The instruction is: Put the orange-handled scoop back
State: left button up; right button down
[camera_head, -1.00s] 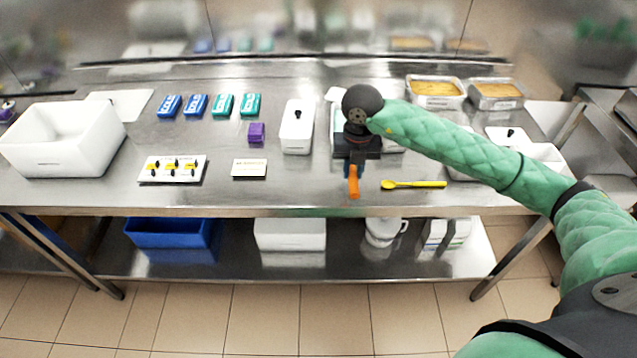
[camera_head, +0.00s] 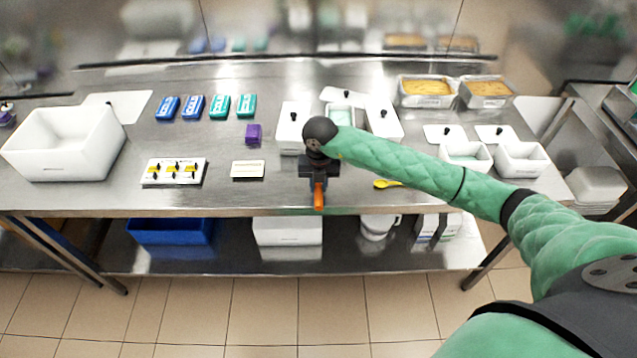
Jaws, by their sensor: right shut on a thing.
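The orange-handled scoop (camera_head: 319,196) is in my right gripper (camera_head: 319,180). Its orange handle points down toward the table's front edge; the rest of it is hidden by the gripper. My right gripper is shut on it, over the front middle of the steel table. A yellow scoop (camera_head: 387,184) lies on the table to the right, partly covered by my green right arm. My left gripper is not in view.
Behind the gripper stand white lidded tubs (camera_head: 292,126) and an open tub with pale green contents (camera_head: 341,115). More tubs (camera_head: 466,155) stand at right, metal pans (camera_head: 427,90) behind. A card (camera_head: 248,169) and a sample tray (camera_head: 174,171) lie left. A white bin (camera_head: 64,143) stands far left.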

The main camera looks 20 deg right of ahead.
jog(key=shift+f, duration=0.45)
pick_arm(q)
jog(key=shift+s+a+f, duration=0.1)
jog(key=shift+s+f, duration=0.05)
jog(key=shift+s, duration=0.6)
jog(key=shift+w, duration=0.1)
pick_arm(e)
jog(key=shift+f, duration=0.15)
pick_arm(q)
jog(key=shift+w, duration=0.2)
pick_arm(e)
jog(key=c, duration=1.3)
grip_release()
